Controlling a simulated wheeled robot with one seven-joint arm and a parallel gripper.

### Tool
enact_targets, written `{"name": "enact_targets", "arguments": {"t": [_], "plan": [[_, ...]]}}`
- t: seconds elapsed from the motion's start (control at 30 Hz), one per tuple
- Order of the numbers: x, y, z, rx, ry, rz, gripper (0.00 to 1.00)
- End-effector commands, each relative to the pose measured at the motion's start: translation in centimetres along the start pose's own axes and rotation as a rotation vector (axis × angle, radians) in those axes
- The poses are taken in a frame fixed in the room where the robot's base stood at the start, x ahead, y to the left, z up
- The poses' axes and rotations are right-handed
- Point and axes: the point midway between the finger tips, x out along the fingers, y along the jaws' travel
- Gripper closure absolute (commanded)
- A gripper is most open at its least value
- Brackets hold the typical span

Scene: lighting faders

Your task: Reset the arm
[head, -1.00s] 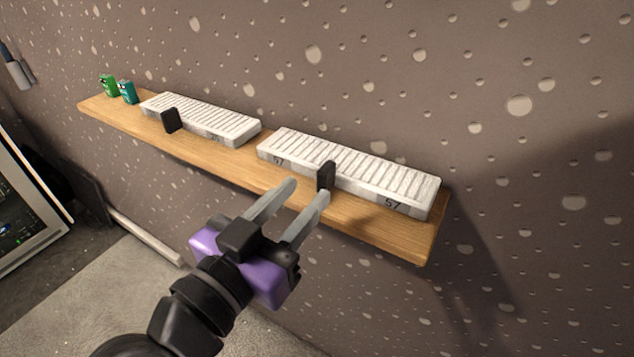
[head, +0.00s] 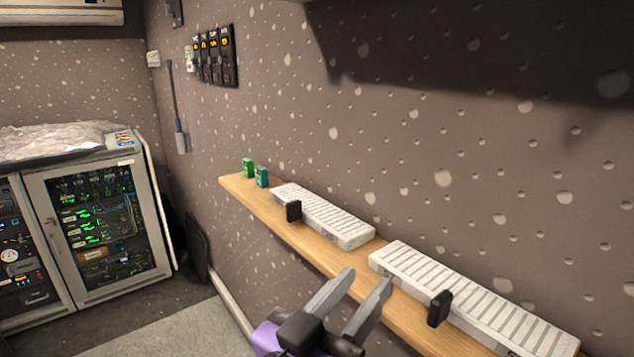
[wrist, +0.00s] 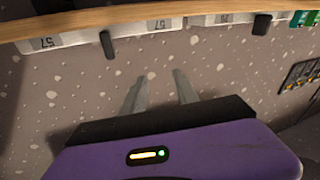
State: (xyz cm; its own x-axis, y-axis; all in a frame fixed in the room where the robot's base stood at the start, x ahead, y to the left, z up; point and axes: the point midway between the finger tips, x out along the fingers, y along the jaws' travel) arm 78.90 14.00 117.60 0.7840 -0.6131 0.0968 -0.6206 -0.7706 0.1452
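My gripper (head: 352,302) is open and empty, its two grey fingers apart, at the bottom of the head view in front of the shelf. Two white ribbed fader panels lie on the wooden shelf (head: 265,213), a near one (head: 470,295) and a far one (head: 322,213). Each has a black fader knob at its front edge, the near knob (head: 440,308) and the far knob (head: 293,211). In the wrist view the gripper (wrist: 160,82) points at the shelf's front, with the near knob (wrist: 107,45) to the left and the far knob (wrist: 262,24) to the right, touching neither.
Two small green boxes, one green (head: 248,168) and one teal (head: 262,177), stand at the shelf's far end. A glass-fronted rack cabinet (head: 100,230) stands at the left. A switch panel (head: 215,57) is on the speckled wall.

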Motion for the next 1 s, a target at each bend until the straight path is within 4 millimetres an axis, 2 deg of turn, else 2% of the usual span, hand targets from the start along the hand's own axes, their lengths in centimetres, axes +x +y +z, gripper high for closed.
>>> {"name": "enact_targets", "arguments": {"t": [0.1, 0.23, 0.33, 0.43, 0.57, 0.67, 0.87, 1.0], "plan": [[-0.3, -3.6, 0.7, -0.080, 0.058, -0.209, 0.64], [-1.5, -6.4, 4.0, -0.160, 0.106, -0.435, 0.64], [-2.9, -7.1, 7.1, -0.192, 0.133, -0.587, 0.64], [-4.6, -6.8, 10.2, -0.197, 0.148, -0.714, 0.64], [-6.8, -4.9, 13.6, -0.170, 0.155, -0.836, 0.64], [-8.2, -2.6, 15.7, -0.134, 0.152, -0.897, 0.64], [-10.8, 3.3, 18.6, -0.038, 0.126, -0.951, 0.64], [-12.1, 8.1, 19.9, 0.030, 0.092, -0.940, 0.64]]}}
